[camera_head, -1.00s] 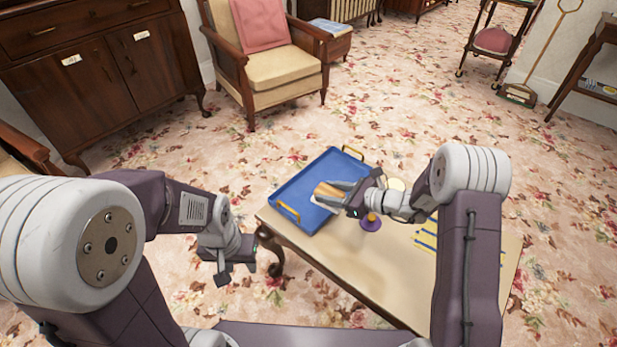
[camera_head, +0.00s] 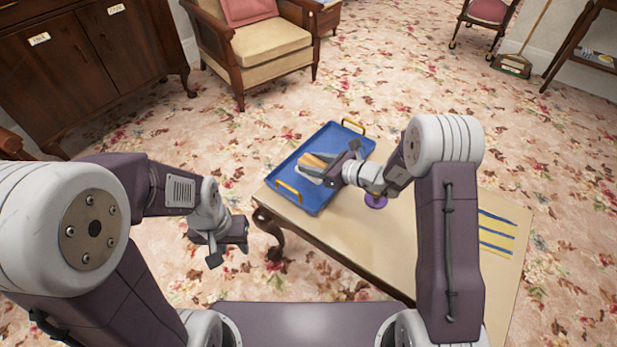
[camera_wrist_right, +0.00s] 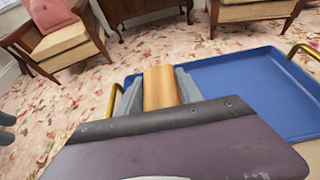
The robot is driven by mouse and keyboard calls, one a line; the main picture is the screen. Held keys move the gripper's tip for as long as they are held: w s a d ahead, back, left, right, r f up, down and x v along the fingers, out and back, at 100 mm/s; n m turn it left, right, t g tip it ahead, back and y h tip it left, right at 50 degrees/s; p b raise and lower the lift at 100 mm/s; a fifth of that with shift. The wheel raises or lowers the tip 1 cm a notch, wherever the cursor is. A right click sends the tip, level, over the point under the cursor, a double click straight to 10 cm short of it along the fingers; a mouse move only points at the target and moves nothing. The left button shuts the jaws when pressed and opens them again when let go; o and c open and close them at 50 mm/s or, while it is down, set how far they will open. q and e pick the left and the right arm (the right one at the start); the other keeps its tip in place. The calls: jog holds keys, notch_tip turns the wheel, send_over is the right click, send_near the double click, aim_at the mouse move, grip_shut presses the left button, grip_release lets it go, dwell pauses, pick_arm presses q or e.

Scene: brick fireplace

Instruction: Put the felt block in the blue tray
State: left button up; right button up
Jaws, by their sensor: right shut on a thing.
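The blue tray (camera_head: 332,137) with yellow handles lies at the far left end of the low table. It also shows in the right wrist view (camera_wrist_right: 250,85). The felt block (camera_head: 313,161) has a wood-coloured body and a pale underside. My right gripper (camera_head: 325,167) is shut on it and holds it over the tray. In the right wrist view the block (camera_wrist_right: 160,88) sits between the grey fingers. Whether it touches the tray floor I cannot tell. My left gripper (camera_head: 228,246) hangs left of the table, away from the tray; its jaw opening is unclear.
A small purple object (camera_head: 376,202) stands on the table (camera_head: 400,245) right of the tray, partly hidden by my right arm. Several blue strips (camera_head: 495,232) lie at the table's right end. An armchair (camera_head: 255,45) and a dark cabinet (camera_head: 90,60) stand behind on the carpet.

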jog(key=shift+w+a+f, duration=0.2)
jog(key=shift+a+f, duration=0.1)
jog(key=shift+a, duration=0.15)
jog(key=shift+w+a+f, duration=0.15)
jog(key=shift+a+f, duration=0.15)
jog(key=shift+a, duration=0.15)
notch_tip(320, 180, down, 4)
jog(key=b, duration=0.2)
jog(key=shift+f+b, duration=0.1)
jog(key=shift+b, duration=0.25)
jog(key=o, duration=1.4)
